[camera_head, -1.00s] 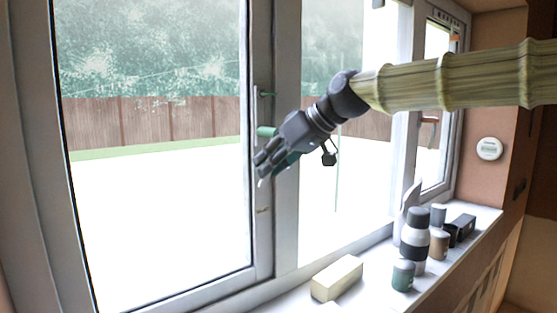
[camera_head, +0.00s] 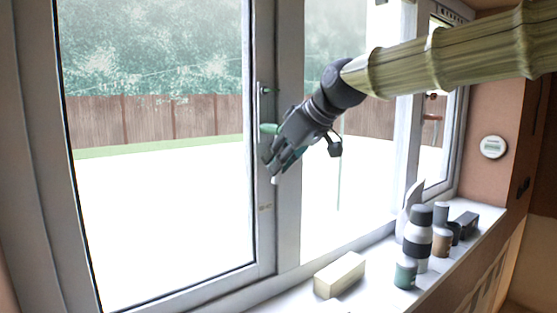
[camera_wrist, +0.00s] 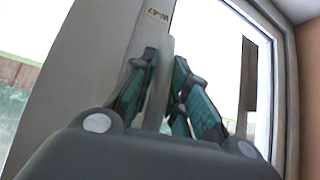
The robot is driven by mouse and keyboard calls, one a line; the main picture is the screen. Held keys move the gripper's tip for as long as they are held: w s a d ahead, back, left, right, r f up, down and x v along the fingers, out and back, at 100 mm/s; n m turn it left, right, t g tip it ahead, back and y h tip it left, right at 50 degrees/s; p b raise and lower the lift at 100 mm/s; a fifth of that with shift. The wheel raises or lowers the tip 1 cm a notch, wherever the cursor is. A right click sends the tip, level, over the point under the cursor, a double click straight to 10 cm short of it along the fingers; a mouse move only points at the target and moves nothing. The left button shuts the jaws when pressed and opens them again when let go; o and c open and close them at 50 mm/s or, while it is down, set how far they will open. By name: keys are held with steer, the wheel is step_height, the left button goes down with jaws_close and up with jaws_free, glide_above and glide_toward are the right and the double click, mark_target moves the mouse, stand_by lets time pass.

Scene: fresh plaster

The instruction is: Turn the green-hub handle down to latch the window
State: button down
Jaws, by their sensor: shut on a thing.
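The green-hub handle's green hub (camera_head: 268,128) sits on the window frame's upright beside the large left pane. My gripper (camera_head: 271,172) is just below the hub, fingers pointing down and left. In the wrist view, a pale grey handle lever (camera_wrist: 157,92) runs between the teal-padded fingers of my gripper (camera_wrist: 163,85), which are shut on it. The lever appears to point downward along the upright. In the head view the fingers hide most of the lever. A small label reading W-47 (camera_wrist: 158,14) is on the frame beyond the fingertips.
On the sill are a cream block (camera_head: 340,275), a green-and-grey cup (camera_head: 405,273), a black-and-white bottle (camera_head: 418,238) and several small dark items. A round white dial (camera_head: 493,146) is on the right wall. The space before the left pane is clear.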

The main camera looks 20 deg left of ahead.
steer(key=c, duration=1.6)
jaws_free()
steer(key=shift+w, duration=0.1)
steer(key=shift+o, duration=1.1)
steer(key=shift+w, duration=0.1)
steer(key=shift+d+r, duration=0.1)
steer(key=v, duration=1.2)
